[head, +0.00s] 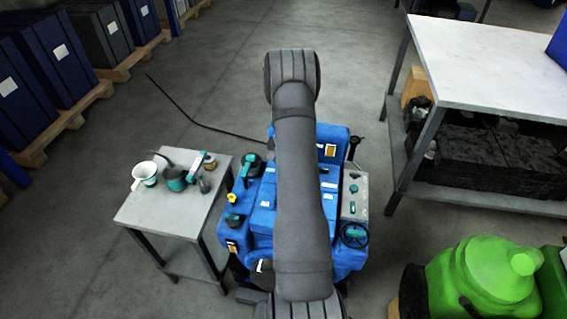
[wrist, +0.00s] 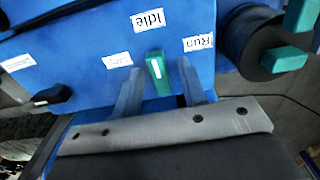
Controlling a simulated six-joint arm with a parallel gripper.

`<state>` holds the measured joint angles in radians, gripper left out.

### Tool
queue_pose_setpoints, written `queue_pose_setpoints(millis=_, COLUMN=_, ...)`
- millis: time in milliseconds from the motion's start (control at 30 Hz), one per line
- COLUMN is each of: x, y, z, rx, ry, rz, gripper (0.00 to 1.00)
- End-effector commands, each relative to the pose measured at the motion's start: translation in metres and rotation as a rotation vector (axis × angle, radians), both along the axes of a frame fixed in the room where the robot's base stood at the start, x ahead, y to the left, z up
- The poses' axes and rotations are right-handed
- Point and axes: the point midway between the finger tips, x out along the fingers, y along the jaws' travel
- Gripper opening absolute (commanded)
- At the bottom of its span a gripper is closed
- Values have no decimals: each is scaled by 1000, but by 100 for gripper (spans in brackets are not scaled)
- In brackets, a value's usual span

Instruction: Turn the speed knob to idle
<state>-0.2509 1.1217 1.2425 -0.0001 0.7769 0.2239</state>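The teal speed knob (wrist: 160,84) sits on the blue engine panel (wrist: 80,50) in the wrist view. Its white mark points up the picture, roughly toward the upside-down "Idle" label (wrist: 149,20). The "Run" label (wrist: 198,42) is at its right, and a small blurred label (wrist: 118,60) is at its left. My gripper (wrist: 160,92) is open, with one finger on each side of the knob. A gap shows at the right finger; I cannot tell whether the left finger touches. In the head view my arm hides the gripper and knob; the blue engine (head: 262,205) shows around it.
A dark cylinder with a teal handle (wrist: 284,60) stands close at right in the wrist view. A black knob (wrist: 53,96) is at left. A small table (head: 150,215) with cups and tools and a white-topped bench (head: 480,70) flank the engine.

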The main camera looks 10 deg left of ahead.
Motion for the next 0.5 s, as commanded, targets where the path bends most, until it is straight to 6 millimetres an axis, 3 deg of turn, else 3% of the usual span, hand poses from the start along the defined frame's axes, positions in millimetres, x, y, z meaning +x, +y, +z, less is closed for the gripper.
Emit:
queue_pose_setpoints(millis=267, x=0, y=0, z=3, rx=0, ry=0, rz=1, gripper=38)
queue_pose_setpoints(millis=500, x=0, y=0, z=27, rx=1, ry=-2, rz=1, gripper=38)
